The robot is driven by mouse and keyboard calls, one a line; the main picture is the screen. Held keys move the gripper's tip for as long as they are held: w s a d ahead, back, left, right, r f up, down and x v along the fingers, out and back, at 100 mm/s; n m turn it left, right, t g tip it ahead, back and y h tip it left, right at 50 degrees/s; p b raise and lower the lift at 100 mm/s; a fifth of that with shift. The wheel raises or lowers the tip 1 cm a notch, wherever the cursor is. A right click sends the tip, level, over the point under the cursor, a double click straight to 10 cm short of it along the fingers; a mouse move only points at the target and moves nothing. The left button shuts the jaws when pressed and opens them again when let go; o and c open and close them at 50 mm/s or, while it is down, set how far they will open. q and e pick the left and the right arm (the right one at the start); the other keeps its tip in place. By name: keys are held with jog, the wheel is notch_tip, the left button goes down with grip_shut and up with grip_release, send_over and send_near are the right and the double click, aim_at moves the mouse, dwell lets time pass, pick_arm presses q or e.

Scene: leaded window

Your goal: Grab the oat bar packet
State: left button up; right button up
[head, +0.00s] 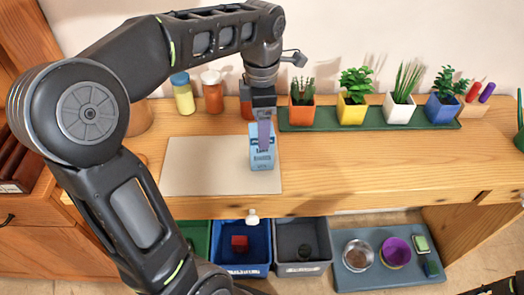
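The oat bar packet, which I take to be the light blue packet with dark lettering (262,160), is at the right end of the beige mat (205,165) on the wooden counter. My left gripper (264,136) points down right at the packet, and a greyish finger overlaps its upper front. The far finger is hidden, so I cannot tell whether the fingers grip the packet or stand open around it. I also cannot tell whether the packet touches the mat. Only a dark piece of my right arm shows in the bottom right corner.
Behind are a yellow jar (183,97), a red-brown jar (212,95) and potted plants on a green strip (330,122). Below the counter are a blue bin (240,262), a grey bin (318,240) and a blue-grey tray (375,280) with bowls. The counter's right front is clear.

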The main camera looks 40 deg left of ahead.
aim_at(260, 159)
pick_arm(q)
jog(key=shift+f, duration=1.25)
jog(key=shift+f+p, duration=0.35)
jog(key=shift+f, duration=2.25)
jog(key=shift+c, duration=0.2)
jog(key=c, duration=1.4)
